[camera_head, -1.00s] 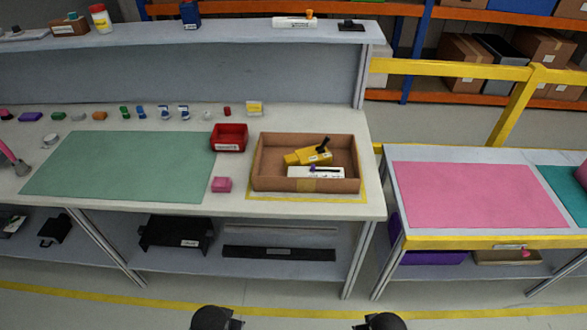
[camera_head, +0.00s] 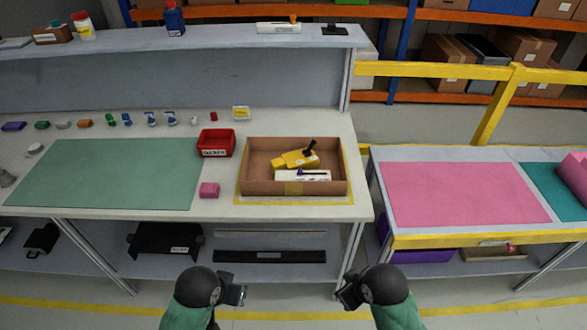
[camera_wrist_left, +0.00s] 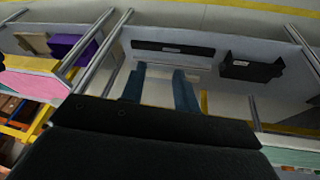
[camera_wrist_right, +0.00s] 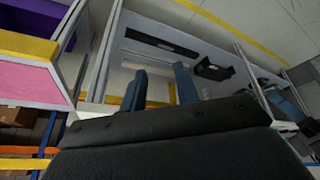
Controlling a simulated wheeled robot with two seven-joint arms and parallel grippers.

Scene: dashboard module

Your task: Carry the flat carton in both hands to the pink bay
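The flat brown carton (camera_head: 255,186) sits open-topped on the right end of the workbench, inside a yellow outline. A yellow tool with a black handle and a white item with a purple part lie in it. The pink bay (camera_head: 460,193) is a bare pink mat on the lower table to the right. My left gripper (camera_head: 240,294) and right gripper (camera_head: 346,294) are in front of the bench, below and apart from the carton. In the left wrist view the blue fingers (camera_wrist_left: 160,92) stand apart with nothing between them. The right wrist view also shows parted, empty fingers (camera_wrist_right: 160,88).
A red bin (camera_head: 216,143) and a pink block (camera_head: 209,190) stand left of the carton. A gap separates the bench from the pink-mat table, which has a yellow front edge (camera_head: 490,239). A teal mat (camera_head: 548,184) with a pink object lies farther right.

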